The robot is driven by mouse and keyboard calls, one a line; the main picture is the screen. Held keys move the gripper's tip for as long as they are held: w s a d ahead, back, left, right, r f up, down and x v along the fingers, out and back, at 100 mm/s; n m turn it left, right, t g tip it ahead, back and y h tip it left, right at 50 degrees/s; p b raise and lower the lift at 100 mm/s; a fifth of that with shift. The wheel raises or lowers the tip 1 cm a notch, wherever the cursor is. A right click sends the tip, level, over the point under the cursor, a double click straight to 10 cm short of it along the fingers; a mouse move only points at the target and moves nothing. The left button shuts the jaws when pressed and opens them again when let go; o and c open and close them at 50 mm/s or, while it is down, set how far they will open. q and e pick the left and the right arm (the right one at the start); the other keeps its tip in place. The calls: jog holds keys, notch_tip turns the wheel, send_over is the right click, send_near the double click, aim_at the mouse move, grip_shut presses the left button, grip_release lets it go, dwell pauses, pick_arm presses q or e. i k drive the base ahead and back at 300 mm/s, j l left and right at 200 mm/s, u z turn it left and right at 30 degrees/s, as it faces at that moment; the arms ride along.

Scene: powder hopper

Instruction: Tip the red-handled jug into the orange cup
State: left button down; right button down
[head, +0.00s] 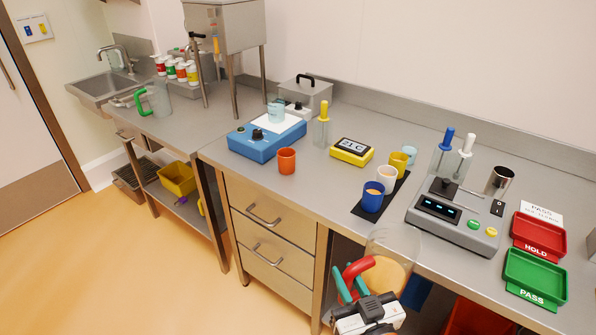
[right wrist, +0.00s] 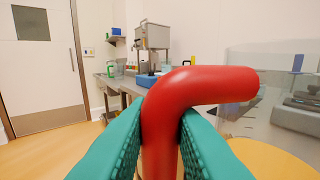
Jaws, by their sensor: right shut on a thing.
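My right gripper (head: 356,284) is shut on the red handle (head: 357,267) of a clear jug (head: 393,243). The jug is at the front of the counter in the head view and holds orange-tan contents (head: 386,278). In the right wrist view the red handle (right wrist: 170,110) stands between the teal fingers, with the jug's clear wall (right wrist: 280,85) to the right. The orange cup (head: 287,161) stands upright on the counter, farther back and left of the jug, apart from it. Its inside is mostly hidden. My left gripper is not in view.
A blue device (head: 262,140) stands behind the orange cup. A dark mat (head: 397,194) carries blue, white and yellow cups. A yellow timer (head: 352,150), a grey machine (head: 452,222), a red tray (head: 538,240) and a green tray (head: 535,277) are nearby.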

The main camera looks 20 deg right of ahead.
aim_at(286, 156)
jog(key=i+j, duration=0.15)
jog(key=j, duration=0.2)
jog(key=i+j, duration=0.15)
jog(key=j, duration=0.15)
jog(key=i+j+z, duration=0.1)
jog(key=j, duration=0.25)
jog(key=i+j, duration=0.1)
jog(key=i, duration=0.4)
